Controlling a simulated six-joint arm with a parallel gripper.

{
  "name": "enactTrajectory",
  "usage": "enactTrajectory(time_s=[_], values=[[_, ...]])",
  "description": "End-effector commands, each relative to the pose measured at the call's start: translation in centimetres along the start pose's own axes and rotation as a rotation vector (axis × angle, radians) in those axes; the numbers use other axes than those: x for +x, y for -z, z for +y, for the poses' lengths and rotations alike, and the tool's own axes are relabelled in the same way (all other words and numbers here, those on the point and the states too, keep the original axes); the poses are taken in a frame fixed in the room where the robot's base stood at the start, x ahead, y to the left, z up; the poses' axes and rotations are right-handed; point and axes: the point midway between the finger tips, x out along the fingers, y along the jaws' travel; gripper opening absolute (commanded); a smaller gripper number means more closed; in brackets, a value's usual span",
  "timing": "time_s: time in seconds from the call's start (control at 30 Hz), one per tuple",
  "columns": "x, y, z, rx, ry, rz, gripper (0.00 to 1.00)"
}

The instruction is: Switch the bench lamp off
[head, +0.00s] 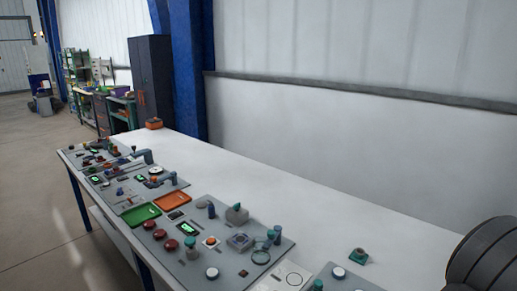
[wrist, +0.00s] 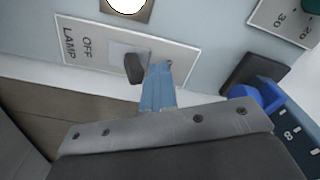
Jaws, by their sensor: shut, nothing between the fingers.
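The lamp switch (wrist: 134,68) is a dark lever on a white plate (wrist: 78,40) marked OFF and LAMP in the wrist view. The lettering appears turned in the picture. My gripper (wrist: 162,68) is shut and empty, its blue fingertips just right of the lever and close to the plate. Whether the fingertips touch the lever I cannot tell. A bright white disc (wrist: 127,4) in a brownish square shows above the plate, cut by the frame edge. My gripper is not visible in the head view, and I cannot pick out the lamp switch there.
In the wrist view, a blue knob (wrist: 262,97) with a numbered dial (wrist: 294,125) stands right of my gripper, and another numbered plate (wrist: 268,12) is at top right. In the head view, crowded control panels line the bench (head: 300,200); its wall side is mostly clear.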

Motion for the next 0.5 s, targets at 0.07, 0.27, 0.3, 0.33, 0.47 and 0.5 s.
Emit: enactTrajectory(time_s=[0.07, 0.27, 0.3, 0.33, 0.47, 0.5], values=[[0.4, -0.5, 0.5, 0.001, -0.006, -0.011, 0.0], [0.5, -0.9, 1.1, 0.002, -0.008, -0.015, 0.0], [0.5, -0.9, 1.3, 0.002, -0.009, -0.015, 0.0], [0.6, -1.0, 1.4, 0.002, -0.009, -0.016, 0.0], [0.7, -1.2, 1.8, 0.003, -0.01, -0.017, 0.0], [0.7, -1.2, 1.9, 0.003, -0.01, -0.017, 0.0]])
